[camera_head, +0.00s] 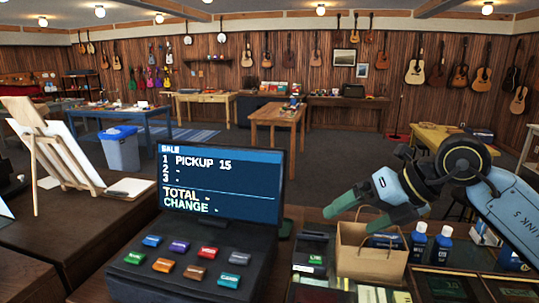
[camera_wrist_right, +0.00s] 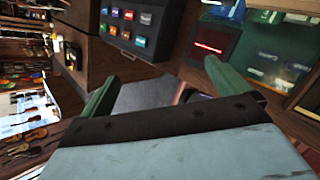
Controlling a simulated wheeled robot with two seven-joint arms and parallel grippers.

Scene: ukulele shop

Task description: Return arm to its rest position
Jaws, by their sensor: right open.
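My right arm comes in from the right in the head view. Its green-fingered right gripper (camera_head: 348,219) hangs in the air above and in front of a paper bag (camera_head: 358,262) on the counter. In the right wrist view the two green fingers of this gripper (camera_wrist_right: 162,70) are spread apart with nothing between them. My left gripper is in neither view.
A cash register (camera_head: 221,187) reading "PICKUP 15" stands left of the bag, its coloured keys also visible in the right wrist view (camera_wrist_right: 127,15). Dark blue bottles (camera_head: 441,247) stand right of the bag. An easel (camera_head: 55,150) is at the left. Open floor lies behind the counter.

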